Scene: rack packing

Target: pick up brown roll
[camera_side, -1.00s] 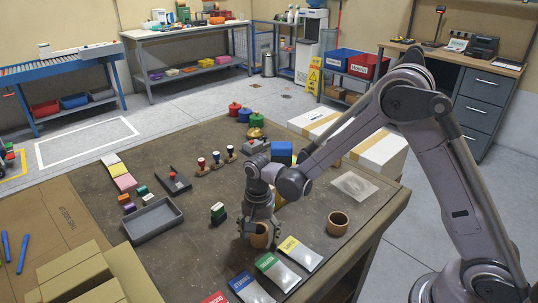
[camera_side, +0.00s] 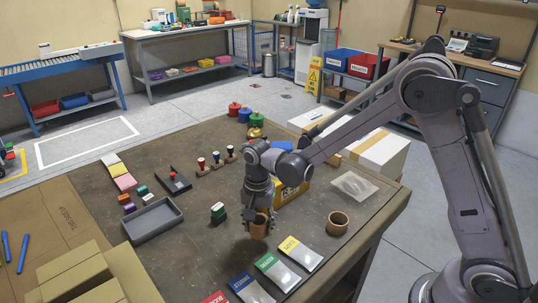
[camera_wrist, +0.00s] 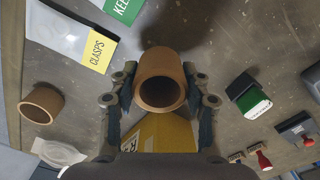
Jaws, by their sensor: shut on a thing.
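My gripper (camera_side: 257,222) is shut on a brown roll (camera_side: 259,227), a short hollow tube, and holds it a little above the dark worktable. In the wrist view the same roll (camera_wrist: 160,82) sits between the two fingers (camera_wrist: 160,100), its open end facing the camera. A second brown roll (camera_side: 338,222) stands on the table to the right, apart from my gripper. It also shows at the left of the wrist view (camera_wrist: 41,104).
Bags with yellow (camera_side: 290,250), green (camera_side: 272,270) and blue (camera_side: 247,288) labels lie at the front. A green stamp (camera_side: 218,212) stands left of my gripper, near a grey tray (camera_side: 153,220). A yellow box (camera_side: 292,192) is just behind. A clear bag (camera_side: 355,186) lies right.

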